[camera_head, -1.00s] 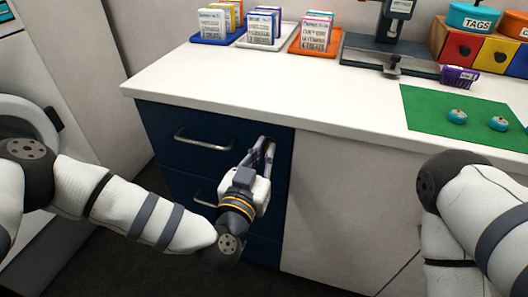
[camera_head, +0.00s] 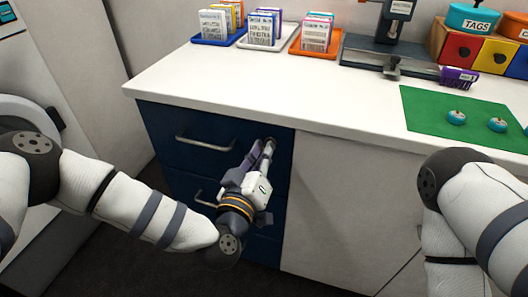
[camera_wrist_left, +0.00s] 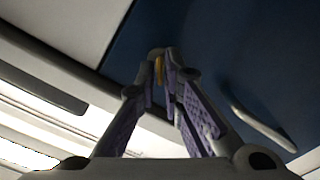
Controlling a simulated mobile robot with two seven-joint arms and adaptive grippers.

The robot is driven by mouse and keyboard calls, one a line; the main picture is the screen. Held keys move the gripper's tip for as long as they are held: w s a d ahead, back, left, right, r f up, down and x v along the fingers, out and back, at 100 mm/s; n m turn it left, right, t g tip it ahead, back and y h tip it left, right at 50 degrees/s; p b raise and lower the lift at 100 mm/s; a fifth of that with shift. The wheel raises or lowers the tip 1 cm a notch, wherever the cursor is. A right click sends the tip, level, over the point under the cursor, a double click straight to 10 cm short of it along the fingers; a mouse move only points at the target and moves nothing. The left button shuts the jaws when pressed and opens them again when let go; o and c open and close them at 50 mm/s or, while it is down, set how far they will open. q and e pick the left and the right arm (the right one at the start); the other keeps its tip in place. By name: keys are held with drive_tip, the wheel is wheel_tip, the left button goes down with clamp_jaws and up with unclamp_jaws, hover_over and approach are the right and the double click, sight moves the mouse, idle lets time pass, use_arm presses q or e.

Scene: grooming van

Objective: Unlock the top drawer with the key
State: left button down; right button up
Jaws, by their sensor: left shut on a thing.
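The top drawer (camera_head: 165,125) is the dark blue front under the white counter, with a silver handle (camera_head: 205,144); it looks closed. My left gripper (camera_head: 268,146) is at the right part of this front, its fingertips close to the surface. In the left wrist view, the fingertips (camera_wrist_left: 163,62) are shut on a small brass-coloured piece, seemingly the key (camera_wrist_left: 159,70). Most of the key and the lock are hidden by the fingers, so I cannot tell how deep it sits. The drawer's handle (camera_wrist_left: 262,128) shows to the right there. My right gripper is out of view.
The white counter (camera_head: 260,85) overhangs just above my left gripper. A lower drawer handle (camera_head: 205,198) is beside my left wrist. A pale cabinet panel (camera_head: 345,200) lies to the right. Trays of packets and a green mat (camera_head: 430,125) are on the counter.

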use_arm(q)
drive_tip(key=n, duration=0.3)
drive_tip(key=n+b, duration=0.1)
drive_tip(key=n, duration=0.6)
drive_tip(key=shift+f+n+b, duration=0.25)
drive_tip(key=shift+n+b, duration=0.05)
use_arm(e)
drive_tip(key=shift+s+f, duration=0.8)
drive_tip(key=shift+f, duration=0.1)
use_arm(q)
drive_tip(key=shift+n, duration=0.3)
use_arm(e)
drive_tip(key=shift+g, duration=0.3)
use_arm(q)
drive_tip(key=c, duration=1.7)
unclamp_jaws()
drive_tip(key=shift+r, duration=0.1)
drive_tip(key=shift+s, duration=0.15)
drive_tip(key=v, duration=1.1)
drive_tip(key=shift+s+a, duration=0.15)
drive_tip(key=shift+s, duration=0.2)
